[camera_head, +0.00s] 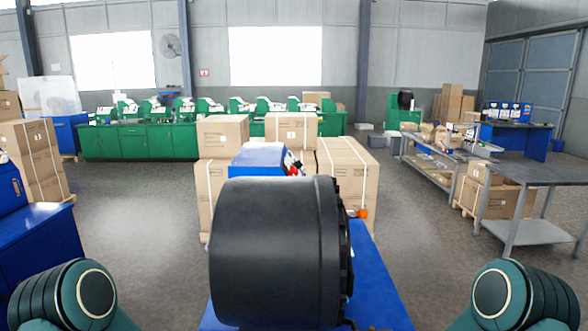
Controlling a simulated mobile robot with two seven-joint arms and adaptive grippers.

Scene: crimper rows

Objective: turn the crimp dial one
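A machine with a large black drum (270,250) stands right in front of me, on a blue base (378,285). A blue housing (258,158) shows just behind the drum, with small red and white parts (293,163) at its right side. A small orange part (361,213) sticks out at the drum's right. I cannot make out a crimp dial for certain; the drum hides much of the machine. Only rounded teal links of my two arms show at the lower left and lower right. Neither gripper is in view.
Cardboard boxes (346,172) are stacked behind the machine. A blue bench (40,250) stands at the left, and a grey metal table (535,175) at the right. Green cabinets (150,142) with several machines line the back. Grey floor (425,230) is free on both sides.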

